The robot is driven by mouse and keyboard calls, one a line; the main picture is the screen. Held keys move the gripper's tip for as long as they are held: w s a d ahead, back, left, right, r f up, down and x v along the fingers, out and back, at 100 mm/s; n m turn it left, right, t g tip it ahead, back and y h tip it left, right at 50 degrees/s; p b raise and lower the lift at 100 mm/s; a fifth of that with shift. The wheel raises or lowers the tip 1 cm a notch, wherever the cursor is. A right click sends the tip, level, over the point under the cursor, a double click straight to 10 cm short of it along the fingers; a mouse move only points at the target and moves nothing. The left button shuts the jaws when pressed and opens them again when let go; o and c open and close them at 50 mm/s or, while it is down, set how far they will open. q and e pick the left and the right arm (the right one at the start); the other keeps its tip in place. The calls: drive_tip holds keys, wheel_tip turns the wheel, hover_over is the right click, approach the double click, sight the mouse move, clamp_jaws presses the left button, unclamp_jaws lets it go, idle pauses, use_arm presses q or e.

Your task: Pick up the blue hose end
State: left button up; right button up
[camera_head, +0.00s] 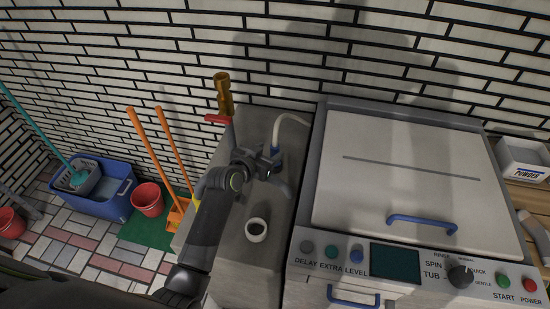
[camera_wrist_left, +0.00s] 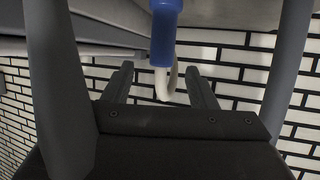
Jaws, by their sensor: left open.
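The blue hose end (camera_wrist_left: 165,38) shows at the top of the left wrist view, with its white hose (camera_wrist_left: 163,85) running down from it. In the head view the white hose (camera_head: 288,121) arcs behind my left gripper (camera_head: 270,166), which mostly hides the hose end. My left gripper (camera_wrist_left: 160,78) is open. In the wrist view its two fingers stand on either side of the white hose, and the blue end lies just past the fingertips. Contact cannot be told. My right gripper is not in view.
A washing machine (camera_head: 400,170) stands to the right. A cup (camera_head: 256,230) sits on the grey counter (camera_head: 240,277) near my left arm. A brass tap (camera_head: 222,88) with a red handle (camera_head: 216,119) rises behind. Buckets (camera_head: 147,199) and orange-handled tools (camera_head: 150,153) stand on the floor at left.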

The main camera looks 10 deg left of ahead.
sight(272, 150)
use_arm(q)
drive_tip(key=shift+w+d+f, duration=0.1)
drive_tip(key=shift+w+f, duration=0.05)
drive_tip(key=shift+w, duration=0.15)
drive_tip(key=shift+f+p+x, duration=0.2)
drive_tip(key=shift+p+x, duration=0.2)
drive_tip(key=shift+x, duration=1.9)
drive_tip(key=shift+s, duration=0.1)
drive_tip(key=c, duration=1.1)
